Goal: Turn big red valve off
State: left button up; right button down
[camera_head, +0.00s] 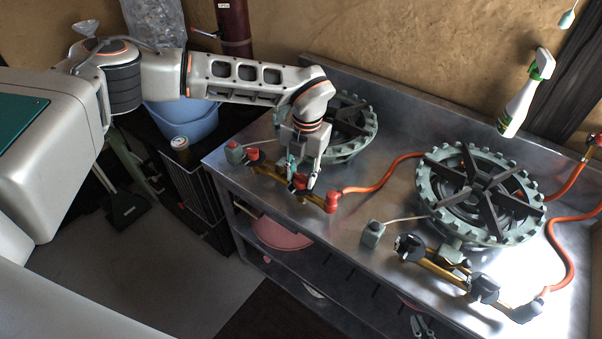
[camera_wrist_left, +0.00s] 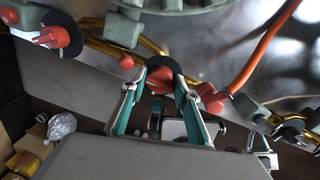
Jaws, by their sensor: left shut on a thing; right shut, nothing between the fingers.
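My left gripper (camera_head: 305,172) reaches down to the brass pipe at the front of the left burner on the metal table. It is shut on a red valve knob (camera_head: 299,181). In the left wrist view, the red knob (camera_wrist_left: 160,78) with its dark disc sits between the teal fingers, partly hidden. A second red knob (camera_wrist_left: 48,38) on a black dial is on the same pipe, further left in that view. My right gripper (camera_head: 421,326) is low at the bottom edge of the head view, below the tabletop, shut and empty, only partly visible.
The left burner (camera_head: 350,125) stands just behind my left gripper. The right burner (camera_head: 480,195) has a pipe with black knobs (camera_head: 410,246) before it. Orange hoses (camera_head: 380,171) cross the table. A spray bottle (camera_head: 526,95) stands at the back right.

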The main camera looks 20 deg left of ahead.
aim_at(306, 177)
pick_arm(q)
jog(key=shift+d, duration=0.2)
jog(key=o, duration=1)
jog(key=shift+o, duration=0.2)
jog(key=shift+a+r, duration=0.1)
jog(key=shift+r, duration=0.05)
notch_tip(306, 177, up, 12)
jog(key=d, duration=0.1)
jog(key=shift+s, duration=0.1)
